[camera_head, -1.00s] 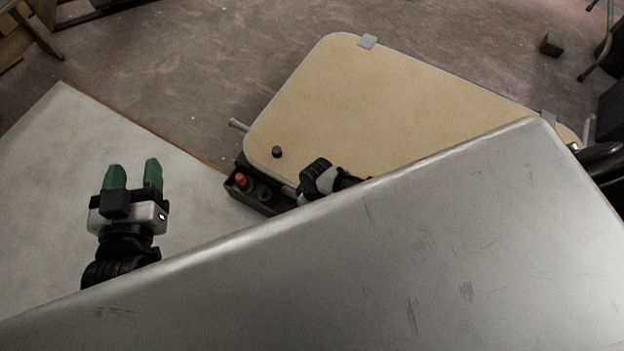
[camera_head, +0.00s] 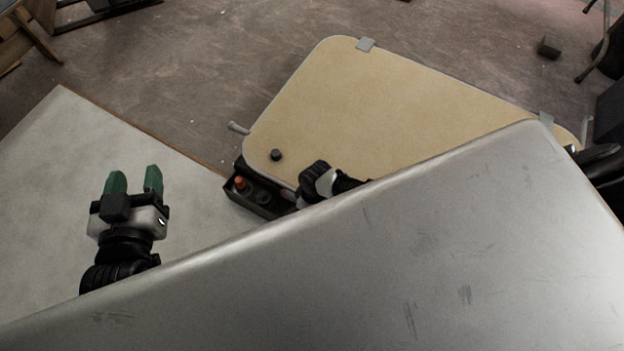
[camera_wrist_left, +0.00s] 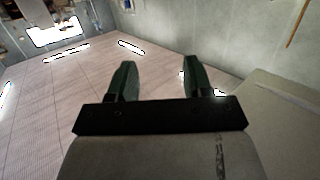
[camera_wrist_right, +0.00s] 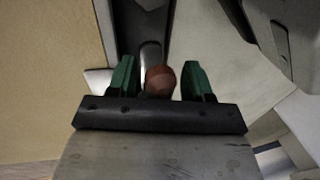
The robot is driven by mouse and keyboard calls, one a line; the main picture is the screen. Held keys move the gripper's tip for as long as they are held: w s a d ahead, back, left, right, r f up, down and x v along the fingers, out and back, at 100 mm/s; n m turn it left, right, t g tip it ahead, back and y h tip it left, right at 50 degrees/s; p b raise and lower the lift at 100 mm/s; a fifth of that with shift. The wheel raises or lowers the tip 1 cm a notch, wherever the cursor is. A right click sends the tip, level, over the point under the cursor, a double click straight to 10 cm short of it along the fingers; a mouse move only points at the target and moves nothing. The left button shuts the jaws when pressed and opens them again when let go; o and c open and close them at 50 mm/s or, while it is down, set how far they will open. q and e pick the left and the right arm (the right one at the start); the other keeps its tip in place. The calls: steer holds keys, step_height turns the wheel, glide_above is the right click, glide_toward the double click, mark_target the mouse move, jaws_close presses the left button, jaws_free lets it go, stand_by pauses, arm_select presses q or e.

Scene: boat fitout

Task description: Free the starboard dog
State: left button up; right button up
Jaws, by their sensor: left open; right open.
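A tan hatch panel (camera_head: 370,110) with a grey rim lies in the middle of the head view. A pale lever (camera_head: 238,128) sticks out at its left edge. In the right wrist view, a metal lever (camera_wrist_right: 150,54) ends in a reddish-brown round knob (camera_wrist_right: 160,80) beside the panel edge. My right gripper (camera_wrist_right: 159,76) is open, its fingers on either side of this knob; contact cannot be told. In the head view its fingers are hard to make out. My left gripper (camera_head: 133,180) is open and empty above a pale surface. Which lever is the starboard dog cannot be told.
A dark box (camera_head: 262,196) with a red-orange piece (camera_head: 240,183) sits at the panel's lower left corner. A black knob (camera_head: 276,155) stands on the panel. The pale surface (camera_head: 60,150) on the left is clear. The lower part of the head view is blocked.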

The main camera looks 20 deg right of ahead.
steer(key=r+p, duration=0.1)
steer(key=r, duration=0.2)
steer(key=r+p, duration=0.1)
steer(key=shift+w+d+r+p, duration=0.25)
steer(key=shift+d+p, duration=0.05)
steer(key=shift+d, duration=0.05)
arm_select(q)
steer(key=s+a+f+g+y+p, duration=0.1)
steer(key=s+a+f+g, duration=0.1)
steer(key=s+g, duration=0.4)
steer(key=s+a+f+g+y+p, duration=0.2)
steer(key=s+a+f+g, duration=0.1)
steer(key=s+f+g, duration=0.2)
steer(key=shift+s+f+n+g, duration=0.3)
steer(key=shift+s+g, duration=0.3)
steer(key=shift+s, duration=0.25)
arm_select(e)
step_height(320, 180, up, 6)
steer(key=d, duration=0.1)
steer(key=shift+w, duration=0.35)
